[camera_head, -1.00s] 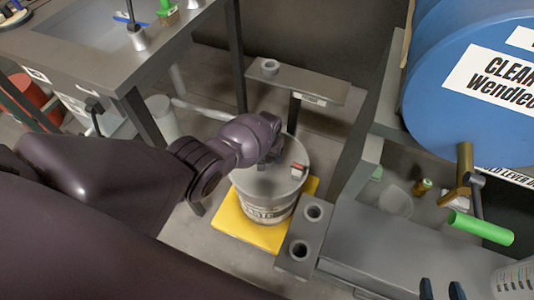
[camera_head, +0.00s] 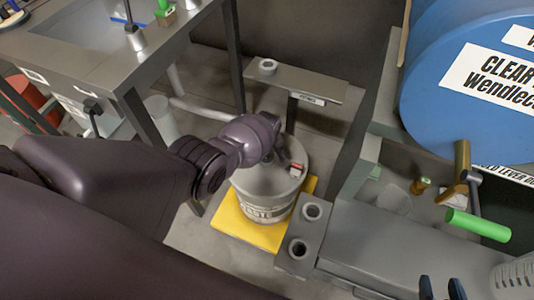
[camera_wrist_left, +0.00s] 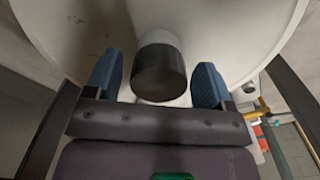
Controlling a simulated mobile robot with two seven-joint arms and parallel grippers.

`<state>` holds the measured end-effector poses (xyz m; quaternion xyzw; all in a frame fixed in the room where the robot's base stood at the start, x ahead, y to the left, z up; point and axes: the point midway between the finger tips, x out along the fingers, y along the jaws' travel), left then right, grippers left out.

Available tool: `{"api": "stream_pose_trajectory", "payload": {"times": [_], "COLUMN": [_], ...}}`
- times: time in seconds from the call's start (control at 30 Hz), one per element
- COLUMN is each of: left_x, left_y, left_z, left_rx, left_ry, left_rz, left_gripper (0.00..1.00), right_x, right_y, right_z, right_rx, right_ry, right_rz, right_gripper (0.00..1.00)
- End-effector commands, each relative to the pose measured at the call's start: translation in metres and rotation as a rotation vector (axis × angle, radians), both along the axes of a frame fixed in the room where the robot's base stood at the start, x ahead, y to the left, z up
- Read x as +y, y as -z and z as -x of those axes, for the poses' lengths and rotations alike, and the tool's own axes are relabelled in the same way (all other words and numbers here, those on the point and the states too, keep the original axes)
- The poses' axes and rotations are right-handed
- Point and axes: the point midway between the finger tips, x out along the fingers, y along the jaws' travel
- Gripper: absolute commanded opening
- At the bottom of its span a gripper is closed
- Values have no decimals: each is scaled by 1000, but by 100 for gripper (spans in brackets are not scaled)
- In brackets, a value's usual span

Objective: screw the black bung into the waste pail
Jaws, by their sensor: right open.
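The waste pail (camera_head: 265,207) is a whitish bucket with a grey lid, standing upright on a yellow mat (camera_head: 236,226) in the head view. My left gripper (camera_wrist_left: 157,76) is over the lid, its fingers mostly hidden behind my wrist in the head view. In the left wrist view its two blue fingers are apart, one on each side of the black bung (camera_wrist_left: 159,76), with a gap on both sides. The bung lines up with a short white neck on the pail; I cannot tell how they are seated. My right gripper (camera_head: 442,290) is open and empty at the bottom edge.
A grey block with two holes (camera_head: 305,232) stands right of the pail. A grey shelf with a ring (camera_head: 268,66) is behind it. A blue drum (camera_head: 475,95) with a green-handled lever (camera_head: 478,226) is at the right. A metal bench (camera_head: 85,60) is at the left.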

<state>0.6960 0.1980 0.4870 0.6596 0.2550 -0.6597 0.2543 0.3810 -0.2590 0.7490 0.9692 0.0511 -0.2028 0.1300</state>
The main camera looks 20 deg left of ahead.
Motion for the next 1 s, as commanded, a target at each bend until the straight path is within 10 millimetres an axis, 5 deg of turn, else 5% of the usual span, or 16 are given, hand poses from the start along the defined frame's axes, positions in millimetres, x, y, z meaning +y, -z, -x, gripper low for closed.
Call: {"api": "stream_pose_trajectory", "payload": {"times": [0.3, 0.47, 1.0], "left_x": [0, 1, 4], "left_y": [0, 0, 1], "left_z": [0, 0, 0], "left_rx": [0, 0, 0], "left_ry": [2, 51, 623], "left_rz": [0, -1, -2], "left_gripper": [30, 30, 30], "right_x": [0, 0, 0], "right_y": [0, 0, 2], "right_z": [0, 0, 0], "right_rx": [0, 0, 3], "right_ry": [0, 0, 0], "right_rz": [0, 0, 0], "right_gripper": [43, 43, 43]}}
